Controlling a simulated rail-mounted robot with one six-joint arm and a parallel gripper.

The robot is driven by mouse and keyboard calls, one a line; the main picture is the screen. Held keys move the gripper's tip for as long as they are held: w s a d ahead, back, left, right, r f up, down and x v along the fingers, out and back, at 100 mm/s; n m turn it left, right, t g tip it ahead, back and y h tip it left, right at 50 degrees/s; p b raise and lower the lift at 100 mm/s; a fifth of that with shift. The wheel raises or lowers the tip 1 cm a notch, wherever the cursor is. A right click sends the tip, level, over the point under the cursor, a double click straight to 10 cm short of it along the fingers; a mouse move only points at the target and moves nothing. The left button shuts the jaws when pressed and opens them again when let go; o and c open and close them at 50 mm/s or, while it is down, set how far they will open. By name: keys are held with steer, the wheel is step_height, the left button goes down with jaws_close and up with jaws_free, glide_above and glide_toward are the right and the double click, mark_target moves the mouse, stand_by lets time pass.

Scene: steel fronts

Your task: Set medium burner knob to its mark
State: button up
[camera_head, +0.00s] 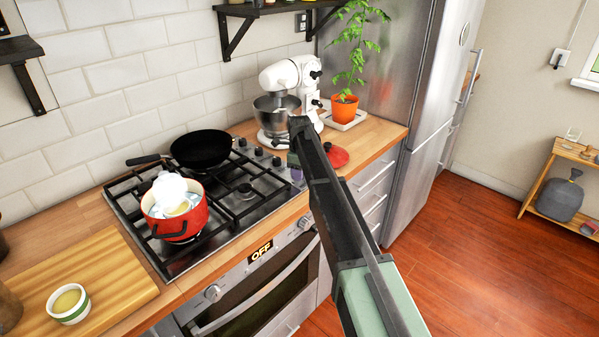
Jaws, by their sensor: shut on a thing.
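The gas hob (245,208) is set in the wooden counter. A row of burner knobs (258,151) runs along its right side. My arm reaches in from the lower right, and my gripper (294,162) points down at the nearest end of that row. It is shut on a knob (297,175) there, which shows only as a small purplish patch below the fingers. The gripper and arm hide most of this knob, and its pointer and any mark cannot be made out. Labels telling which knob is the medium burner's are too small to read.
A black frying pan (201,149) and a red pot (178,214) with steam stand on the hob. The oven front (262,285) is below.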

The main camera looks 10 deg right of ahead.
steer(key=shift+m, duration=0.5)
steer(key=shift+f, duration=0.2)
steer(key=shift+f+b, duration=0.1)
steer(key=shift+b, duration=0.2)
steer(key=shift+m, duration=0.7)
steer(key=o, duration=0.8)
steer(key=shift+o, duration=0.2)
